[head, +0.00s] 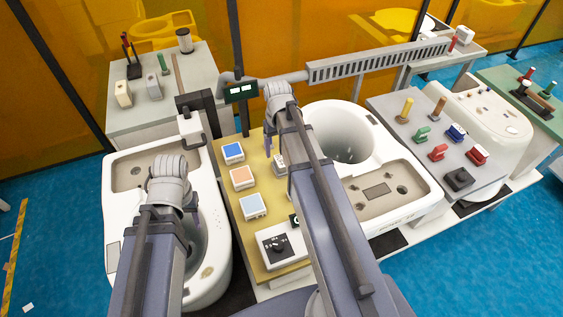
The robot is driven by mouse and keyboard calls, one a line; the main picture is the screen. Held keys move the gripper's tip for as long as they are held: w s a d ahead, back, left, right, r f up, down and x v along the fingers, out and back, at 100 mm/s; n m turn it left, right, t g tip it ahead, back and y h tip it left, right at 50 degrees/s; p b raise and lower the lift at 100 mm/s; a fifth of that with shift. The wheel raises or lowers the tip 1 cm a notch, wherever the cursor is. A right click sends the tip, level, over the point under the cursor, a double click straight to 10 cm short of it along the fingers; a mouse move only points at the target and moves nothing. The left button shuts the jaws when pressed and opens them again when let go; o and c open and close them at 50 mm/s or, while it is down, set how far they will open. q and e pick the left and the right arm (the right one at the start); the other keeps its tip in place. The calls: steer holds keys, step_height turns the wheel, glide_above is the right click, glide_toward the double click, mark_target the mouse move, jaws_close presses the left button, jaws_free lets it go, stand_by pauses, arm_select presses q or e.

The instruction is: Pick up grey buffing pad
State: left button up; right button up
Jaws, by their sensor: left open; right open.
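On the yellow mat (235,203) between the toilets stands a row of square white-edged pads with a blue top (232,151), an orange top (242,177) and a pale blue top (253,206). A small greyish block (279,163) lies right of them, partly hidden by my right arm; I cannot tell whether it is the grey buffing pad. My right gripper (268,142) is open over the mat's far part, its fingers mostly hidden by its wrist. My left gripper (192,200) is open above the left toilet's bowl, left of the pads. Neither visibly holds anything.
A white toilet (125,230) stands at left and another (410,185) at right of the mat. A black-knobbed control box (280,247) sits at the mat's near end. A grey table (400,133) with coloured handled tools is at right. A small display (241,91) stands behind.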

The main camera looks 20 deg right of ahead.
mark_target(280, 160)
steer(key=shift+f+b, duration=1.1)
steer(key=shift+f, duration=0.15)
steer(key=shift+f, duration=0.1)
steer(key=f+b, duration=0.5)
steer(key=shift+w+d+f, duration=0.1)
steer(key=shift+w+d, duration=0.15)
steer(key=shift+d, duration=0.15)
steer(key=shift+c, duration=0.3)
jaws_close()
